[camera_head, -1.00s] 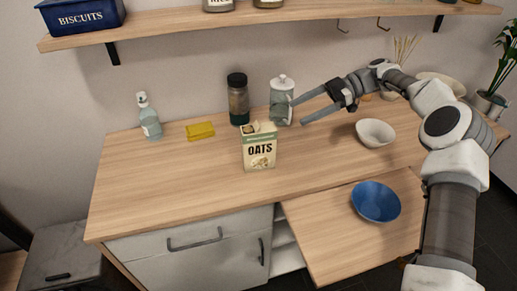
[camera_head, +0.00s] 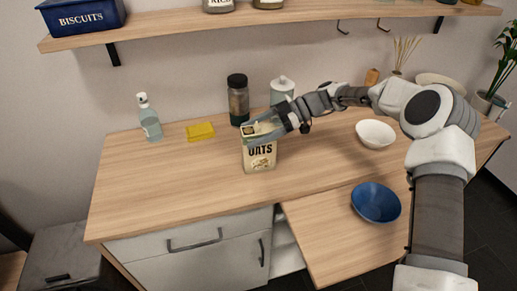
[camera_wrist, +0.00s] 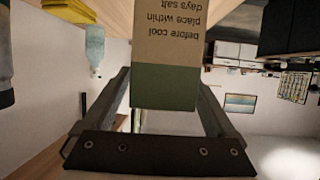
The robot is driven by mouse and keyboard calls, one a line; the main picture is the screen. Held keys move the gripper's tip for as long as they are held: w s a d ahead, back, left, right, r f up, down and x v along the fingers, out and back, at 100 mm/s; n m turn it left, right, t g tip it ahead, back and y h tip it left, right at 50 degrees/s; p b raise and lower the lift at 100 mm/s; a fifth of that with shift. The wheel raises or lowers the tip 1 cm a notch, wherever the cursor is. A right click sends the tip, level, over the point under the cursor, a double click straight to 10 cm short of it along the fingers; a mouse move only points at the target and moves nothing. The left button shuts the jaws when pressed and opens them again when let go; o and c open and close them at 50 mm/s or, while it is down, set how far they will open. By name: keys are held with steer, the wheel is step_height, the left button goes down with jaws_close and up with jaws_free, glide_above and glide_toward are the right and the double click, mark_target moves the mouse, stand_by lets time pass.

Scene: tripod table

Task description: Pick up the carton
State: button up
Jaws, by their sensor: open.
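The carton (camera_head: 260,159) is a cream box with a green top and the word OATS. It stands upright on the wooden counter in the head view. My gripper (camera_head: 252,132) is at the carton's upper part, hiding some of its top. In the wrist view the carton (camera_wrist: 166,60) shows its brown printed side and green end between the two fingers of my gripper (camera_wrist: 165,95). The fingers are open, with a visible gap on the left side; contact on the right cannot be told.
A white bowl (camera_head: 375,133) and a blue bowl (camera_head: 376,202) are at right. The counter's front left (camera_head: 165,190) is clear.

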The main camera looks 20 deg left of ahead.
steer(key=shift+x, duration=0.85)
steer(key=shift+c, duration=0.3)
jaws_close()
